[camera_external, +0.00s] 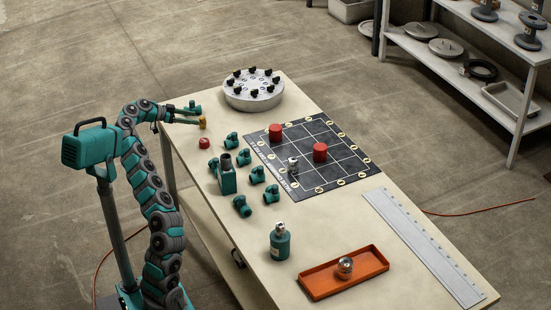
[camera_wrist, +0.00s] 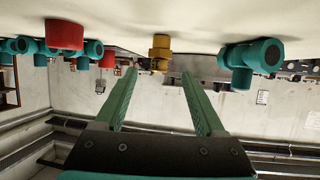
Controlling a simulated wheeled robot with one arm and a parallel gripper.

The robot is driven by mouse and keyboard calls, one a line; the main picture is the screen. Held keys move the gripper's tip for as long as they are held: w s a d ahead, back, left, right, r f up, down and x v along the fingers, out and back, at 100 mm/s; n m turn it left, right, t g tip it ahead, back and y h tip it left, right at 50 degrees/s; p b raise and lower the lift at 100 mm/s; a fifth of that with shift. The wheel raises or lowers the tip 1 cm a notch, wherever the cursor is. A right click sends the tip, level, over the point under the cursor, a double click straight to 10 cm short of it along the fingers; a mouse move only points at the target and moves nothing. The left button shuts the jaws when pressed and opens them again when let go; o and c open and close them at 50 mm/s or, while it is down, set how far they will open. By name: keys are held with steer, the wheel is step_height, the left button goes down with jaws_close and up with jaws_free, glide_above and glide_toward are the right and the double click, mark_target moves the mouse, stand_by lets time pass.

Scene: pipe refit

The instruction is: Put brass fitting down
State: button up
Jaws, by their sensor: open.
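The brass fitting (camera_external: 202,122) stands on the table near its back left edge, just off the tips of my gripper (camera_external: 188,117) in the external view. In the wrist view, which shows the scene upside down, the brass fitting (camera_wrist: 160,53) meets the pale table top and is centred between the line of my two green fingers. My gripper (camera_wrist: 159,74) is open with nothing between the fingers. The fitting appears just beyond the fingertips. I see no contact with it.
A red cap (camera_external: 204,143) and several teal pipe fittings (camera_external: 231,140) stand close by; one teal fitting (camera_wrist: 258,56) is beside the brass one. A round grey flange (camera_external: 253,92), a black grid mat (camera_external: 305,150) and an orange tray (camera_external: 320,280) occupy the table.

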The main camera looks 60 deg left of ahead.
steer(key=p+v, duration=0.1)
steer(key=v, duration=0.5)
steer(key=shift+s+a+r, duration=0.1)
steer(key=shift+s, duration=0.15)
